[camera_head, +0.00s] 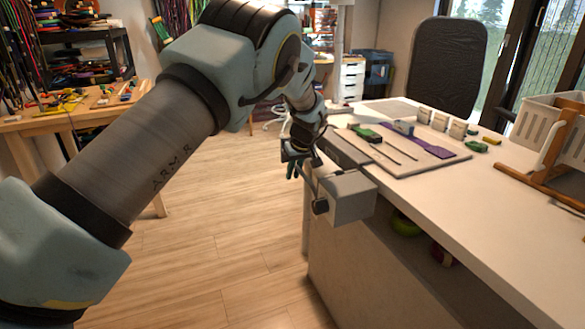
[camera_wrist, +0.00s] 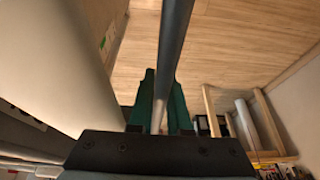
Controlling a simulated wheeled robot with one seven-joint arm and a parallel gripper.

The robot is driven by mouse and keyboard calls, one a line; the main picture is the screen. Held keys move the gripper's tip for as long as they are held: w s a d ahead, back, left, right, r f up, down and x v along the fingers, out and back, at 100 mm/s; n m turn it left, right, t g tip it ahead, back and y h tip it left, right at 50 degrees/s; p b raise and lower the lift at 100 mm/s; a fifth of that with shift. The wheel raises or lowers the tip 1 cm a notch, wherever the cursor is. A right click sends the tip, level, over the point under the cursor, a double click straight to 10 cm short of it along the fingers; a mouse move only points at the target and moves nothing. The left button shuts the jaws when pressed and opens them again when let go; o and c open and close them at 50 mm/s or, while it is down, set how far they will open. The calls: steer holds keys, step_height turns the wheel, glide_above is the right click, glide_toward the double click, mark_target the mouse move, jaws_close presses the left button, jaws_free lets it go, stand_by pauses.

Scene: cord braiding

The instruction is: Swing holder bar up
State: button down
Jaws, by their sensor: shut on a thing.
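The holder (camera_head: 349,199) is a grey block clamped at the near left edge of the white table. A thin dark holder bar (camera_head: 311,187) runs from a black pivot on the block's left side up toward my gripper (camera_head: 292,168). In the wrist view, the grey bar (camera_wrist: 174,40) passes between the two dark green fingers of my gripper (camera_wrist: 164,84), which are shut on it. My gripper is beside the table edge, over open floor. My wrist partly hides the bar's far end in the head view.
On the white table (camera_head: 480,205) lies a board (camera_head: 425,165) with dark strips and a purple piece. The wooden floor (camera_head: 235,255) left of the table is clear.

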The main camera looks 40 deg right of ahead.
steer(key=shift+d+y+p, duration=0.1)
steer(key=shift+y+p, duration=0.2)
steer(key=shift+y, duration=0.3)
steer(key=shift+s, duration=0.1)
steer(key=c, duration=0.9)
jaws_free()
steer(key=shift+o, duration=0.2)
steer(key=v, duration=1)
steer(key=shift+s+r+b, duration=0.3)
steer(key=shift+b, duration=0.05)
steer(key=shift+d, duration=0.1)
